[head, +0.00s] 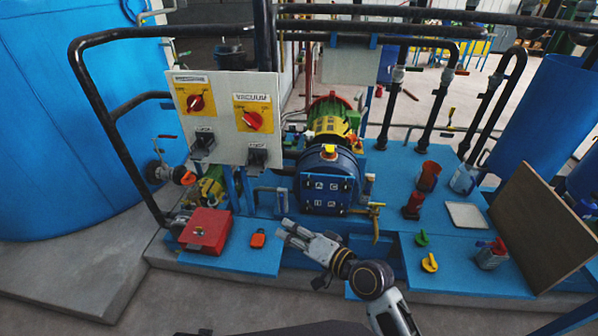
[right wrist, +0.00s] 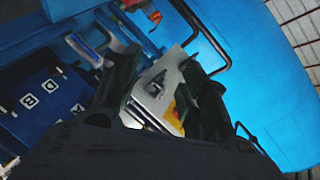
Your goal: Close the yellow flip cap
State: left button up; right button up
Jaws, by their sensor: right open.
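A small yellow piece with a red-orange part (head: 330,153) sits on top of the round blue vessel (head: 328,186). A separate yellow piece (head: 430,262) lies on the blue deck at the right. I cannot tell which is the flip cap, or whether it is open. My right gripper (head: 289,231) is open and empty, in front of and left of the vessel's lower front. In the right wrist view the gripper (right wrist: 158,88) has its dark fingers apart, with the white switch panel (right wrist: 160,85) behind them. My left gripper is not in view.
The switch panel (head: 222,118) with red knobs stands left of the vessel. A red box (head: 205,230) and an orange-red item (head: 258,239) are on the left deck. A brass valve (head: 374,211) juts out at the vessel's right. A brown board (head: 540,225) leans at the right.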

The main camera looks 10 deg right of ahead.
jog(key=w+d+r+m+t+h, duration=0.2)
jog(key=w+r+m+t, duration=0.25)
jog(key=r+m, duration=0.3)
jog(key=w+d+r+m+t+h, duration=0.1)
jog(key=w+d+r+m+t, duration=0.15)
jog(key=r+m+t, duration=0.45)
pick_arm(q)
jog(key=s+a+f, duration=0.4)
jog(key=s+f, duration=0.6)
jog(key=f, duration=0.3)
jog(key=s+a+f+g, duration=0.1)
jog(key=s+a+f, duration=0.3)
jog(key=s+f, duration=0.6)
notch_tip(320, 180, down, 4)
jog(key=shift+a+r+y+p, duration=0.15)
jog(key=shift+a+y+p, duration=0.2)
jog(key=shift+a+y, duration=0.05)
pick_arm(e)
jog(key=w+d+f+m+g+h, duration=0.2)
jog(key=m+h, duration=0.4)
jog(key=m, duration=0.4)
jog(key=w+d+f+m+g+h, duration=0.3)
jog(key=d+f+m+h, duration=0.2)
jog(key=m, duration=0.5)
jog(key=shift+w+d+f+g+h, duration=0.2)
jog(key=shift+f+g+h, duration=0.2)
jog(key=shift+f, duration=0.45)
